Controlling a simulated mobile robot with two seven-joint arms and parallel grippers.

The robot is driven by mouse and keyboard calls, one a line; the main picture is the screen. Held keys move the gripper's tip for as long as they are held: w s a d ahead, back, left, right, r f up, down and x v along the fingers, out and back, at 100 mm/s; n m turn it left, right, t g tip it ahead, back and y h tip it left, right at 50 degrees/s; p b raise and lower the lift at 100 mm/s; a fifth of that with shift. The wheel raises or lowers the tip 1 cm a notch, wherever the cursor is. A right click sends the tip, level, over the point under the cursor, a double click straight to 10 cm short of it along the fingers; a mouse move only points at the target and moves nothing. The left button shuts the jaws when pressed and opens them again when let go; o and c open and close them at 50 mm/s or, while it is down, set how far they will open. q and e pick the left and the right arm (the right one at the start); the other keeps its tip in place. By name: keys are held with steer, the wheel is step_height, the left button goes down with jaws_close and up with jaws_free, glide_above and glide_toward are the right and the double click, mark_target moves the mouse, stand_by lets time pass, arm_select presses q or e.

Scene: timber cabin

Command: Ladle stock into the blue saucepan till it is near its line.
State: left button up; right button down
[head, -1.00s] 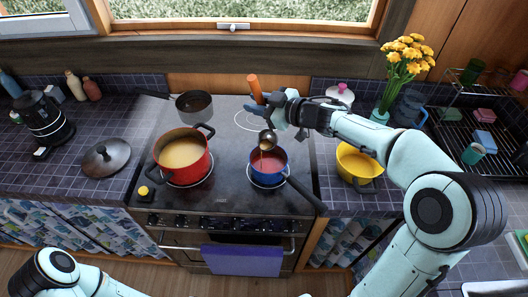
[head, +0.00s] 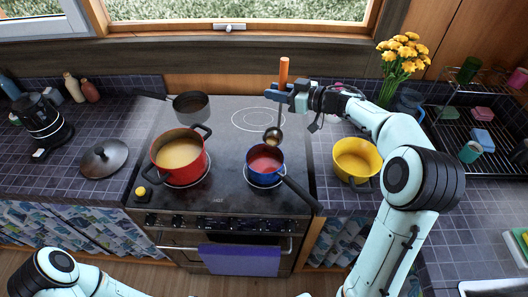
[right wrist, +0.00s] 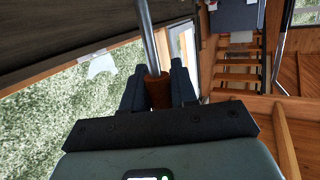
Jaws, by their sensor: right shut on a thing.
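The blue saucepan (head: 249,172) stands on the front right burner, its dark handle pointing to the lower right. Its inside looks red; I cannot make out a line or the stock level. The red pot (head: 157,172) on the front left burner holds yellowish stock. My right gripper (head: 280,94) is shut on the orange handle of the ladle (head: 284,72). The ladle hangs upright, its bowl just behind and above the saucepan's far rim; its contents are unclear. The right wrist view shows the handle (right wrist: 157,90) between both fingers. My left gripper is out of view.
A grey pan (head: 191,107) stands at the back left of the stove (head: 220,210). A dark lid (head: 105,158) lies on the left counter. A yellow pot (head: 355,160), flowers (head: 403,52) and a dish rack (head: 460,125) are on the right. The back right burner is clear.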

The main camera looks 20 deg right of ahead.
steer(key=w+d+f+m, duration=0.2)
steer(key=d, duration=0.3)
steer(key=w+d+f+m+y, duration=0.1)
steer(key=w+d+f+m, duration=0.1)
steer(key=d, duration=0.3)
steer(key=shift+w+d+f+m+y, duration=0.3)
steer(key=shift+w+d, duration=0.1)
steer(key=shift+w, duration=0.05)
